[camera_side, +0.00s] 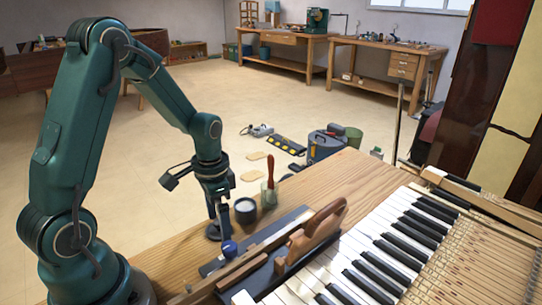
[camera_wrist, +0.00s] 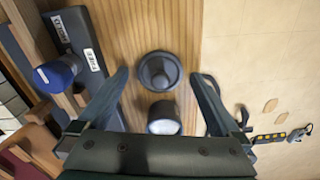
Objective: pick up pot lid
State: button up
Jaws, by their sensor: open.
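The pot lid (camera_wrist: 158,71) is a dark round disc with a raised knob, lying on the wooden bench top. In the side view the lid (camera_side: 212,234) sits just below my gripper (camera_side: 214,212). My gripper (camera_wrist: 160,76) is open in the wrist view, with one finger on each side of the lid and nothing held. A small dark pot (camera_wrist: 163,118) with white contents and no lid on it stands beside the lid, also between the fingers in that view. In the side view the pot (camera_side: 245,211) is just right of my gripper.
A red-handled brush (camera_side: 270,170) stands in a jar behind the pot. A dark bar (camera_wrist: 74,40) with a blue knob (camera_wrist: 57,71) lies along the bench, near a wooden plane (camera_side: 312,231) and the piano keys (camera_side: 385,250). Bare bench surrounds the lid's far side.

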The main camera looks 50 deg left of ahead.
jog(key=c, duration=1.3)
jog(key=shift+o, duration=0.2)
